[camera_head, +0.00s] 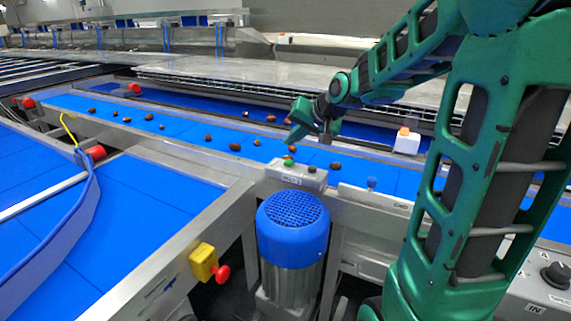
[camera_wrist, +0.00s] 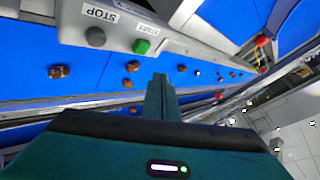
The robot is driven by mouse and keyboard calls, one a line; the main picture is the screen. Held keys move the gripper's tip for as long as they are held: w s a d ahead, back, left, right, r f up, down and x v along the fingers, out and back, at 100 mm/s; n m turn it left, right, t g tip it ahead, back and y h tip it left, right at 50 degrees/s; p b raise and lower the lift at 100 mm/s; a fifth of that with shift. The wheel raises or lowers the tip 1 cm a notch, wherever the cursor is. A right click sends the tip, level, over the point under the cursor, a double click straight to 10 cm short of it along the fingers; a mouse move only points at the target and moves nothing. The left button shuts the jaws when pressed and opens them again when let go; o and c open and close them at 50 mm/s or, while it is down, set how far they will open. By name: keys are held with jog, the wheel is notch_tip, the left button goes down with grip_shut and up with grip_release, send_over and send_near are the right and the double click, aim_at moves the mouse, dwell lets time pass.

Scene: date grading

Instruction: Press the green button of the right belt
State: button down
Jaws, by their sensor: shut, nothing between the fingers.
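The green button (camera_head: 289,162) sits on a grey control box (camera_head: 297,178) at the near edge of the blue belt that carries dates. In the wrist view the green button (camera_wrist: 142,46) is beside a START label, and a dark grey button (camera_wrist: 96,36) is beside a STOP label. The dark grey button (camera_head: 312,169) is right of the green one in the head view. My gripper (camera_head: 291,139) is shut and empty, pointing down above the belt near the box. In the wrist view its closed fingers (camera_wrist: 160,82) appear apart from the green button.
Several brown dates (camera_head: 235,147) lie scattered on the blue belt (camera_head: 190,135). A blue-capped motor (camera_head: 293,222) stands below the box. A red button on a yellow housing (camera_head: 203,262) is on the near-left frame. A white block with an orange top (camera_head: 406,142) stands right of my gripper.

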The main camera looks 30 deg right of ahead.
aim_at(289, 162)
jog(key=shift+f, duration=1.85)
jog(key=shift+f, duration=0.15)
dwell(0.6)
jog(key=shift+f, duration=0.25)
